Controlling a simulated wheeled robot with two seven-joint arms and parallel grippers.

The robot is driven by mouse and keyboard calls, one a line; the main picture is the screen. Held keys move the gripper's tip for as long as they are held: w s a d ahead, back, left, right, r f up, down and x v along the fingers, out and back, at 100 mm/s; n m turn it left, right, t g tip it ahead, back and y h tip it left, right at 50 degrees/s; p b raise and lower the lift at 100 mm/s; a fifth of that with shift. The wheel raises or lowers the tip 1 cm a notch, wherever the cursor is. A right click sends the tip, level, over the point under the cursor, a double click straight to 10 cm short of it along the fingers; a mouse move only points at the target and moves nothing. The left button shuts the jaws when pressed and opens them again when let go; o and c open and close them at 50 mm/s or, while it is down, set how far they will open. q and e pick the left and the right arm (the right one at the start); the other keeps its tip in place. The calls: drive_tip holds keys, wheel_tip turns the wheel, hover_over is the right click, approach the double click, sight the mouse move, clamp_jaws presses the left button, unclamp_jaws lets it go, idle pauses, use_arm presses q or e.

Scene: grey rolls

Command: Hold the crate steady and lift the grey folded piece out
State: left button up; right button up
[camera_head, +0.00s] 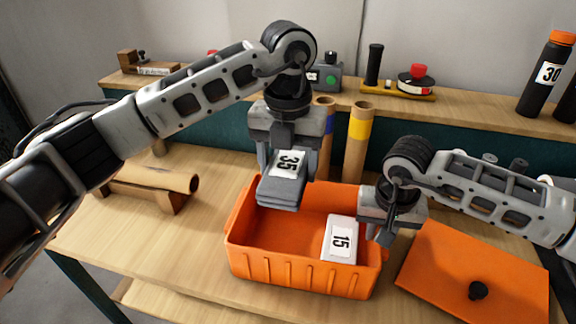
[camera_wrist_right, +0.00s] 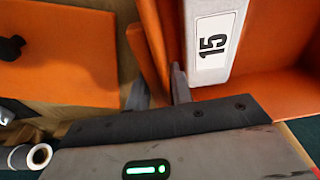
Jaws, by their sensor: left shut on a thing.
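The orange crate (camera_head: 300,270) stands on the table, open at the top. My left gripper (camera_head: 283,178) is shut on the grey folded piece (camera_head: 283,193), which has a 35 label. It holds the piece above the crate's back left part, with the piece's lower end near rim height. My right gripper (camera_head: 384,228) is at the crate's right wall. In the right wrist view its fingers (camera_wrist_right: 158,92) sit on either side of the orange wall and appear shut on it; their tips are partly hidden.
A white block (camera_head: 341,238) labelled 15 is inside the crate at the right. An orange lid (camera_head: 475,274) with a black knob lies to the right. A brown roll (camera_head: 150,180) rests on a stand at left. Upright tubes (camera_head: 358,138) stand behind the crate.

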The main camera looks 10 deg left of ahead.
drive_tip(key=o, duration=0.4)
drive_tip(key=r, duration=0.4)
drive_tip(key=s+r, duration=0.1)
drive_tip(key=r, duration=0.3)
drive_tip(key=s+r, duration=0.1)
drive_tip(key=r, duration=0.2)
drive_tip(key=shift+r, duration=0.4)
